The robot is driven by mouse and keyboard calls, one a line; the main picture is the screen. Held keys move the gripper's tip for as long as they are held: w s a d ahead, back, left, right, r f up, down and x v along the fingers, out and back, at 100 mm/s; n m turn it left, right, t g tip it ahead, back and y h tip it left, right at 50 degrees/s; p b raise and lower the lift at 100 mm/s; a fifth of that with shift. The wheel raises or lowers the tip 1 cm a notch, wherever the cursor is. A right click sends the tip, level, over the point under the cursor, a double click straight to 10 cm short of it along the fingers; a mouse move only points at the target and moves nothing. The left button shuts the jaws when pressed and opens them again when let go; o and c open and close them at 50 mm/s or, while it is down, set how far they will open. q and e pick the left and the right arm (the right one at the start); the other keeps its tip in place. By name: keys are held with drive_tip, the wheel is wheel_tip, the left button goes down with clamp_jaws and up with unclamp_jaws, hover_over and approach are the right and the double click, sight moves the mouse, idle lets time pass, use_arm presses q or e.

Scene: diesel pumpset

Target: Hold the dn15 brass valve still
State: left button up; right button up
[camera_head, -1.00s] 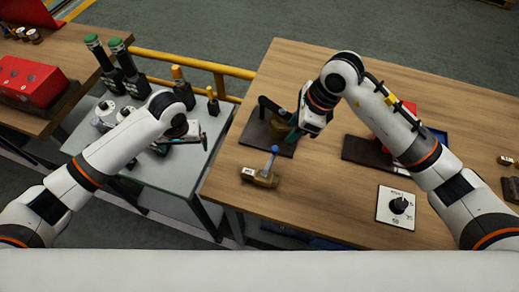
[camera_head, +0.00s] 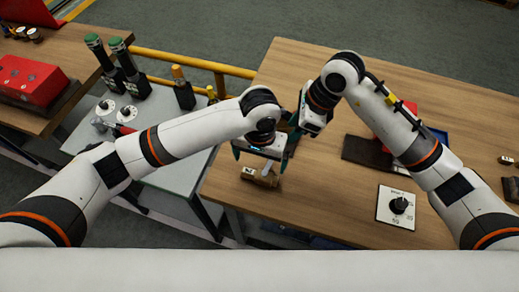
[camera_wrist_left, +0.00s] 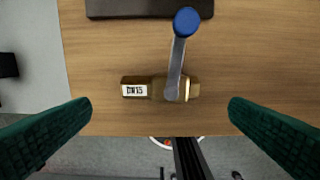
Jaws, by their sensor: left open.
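The dn15 brass valve (camera_head: 262,180) lies on the wooden table near its front left corner. In the left wrist view the brass valve (camera_wrist_left: 160,88) shows a white DN15 label, a grey lever and a blue knob pointing up the picture. My left gripper (camera_head: 260,163) is open above the valve and partly hides it in the head view. In the left wrist view the green fingers of my left gripper (camera_wrist_left: 158,112) stand wide apart on either side of it, not touching it. My right gripper (camera_head: 298,124) is farther back; its jaws are too hidden to tell.
A dark plate (camera_wrist_left: 150,8) lies just beyond the valve. A dial plate (camera_head: 396,208) is on the table at the right. A grey side table (camera_head: 165,172) with tools and bottles stands at the left, beside a yellow rail (camera_head: 195,62).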

sight(260, 174)
use_arm(q)
wheel_tip(260, 174, down, 9)
drive_tip(key=shift+r, duration=0.2)
drive_tip(key=shift+c, duration=0.6)
drive_tip(key=shift+o, duration=0.6)
drive_tip(key=c, duration=1)
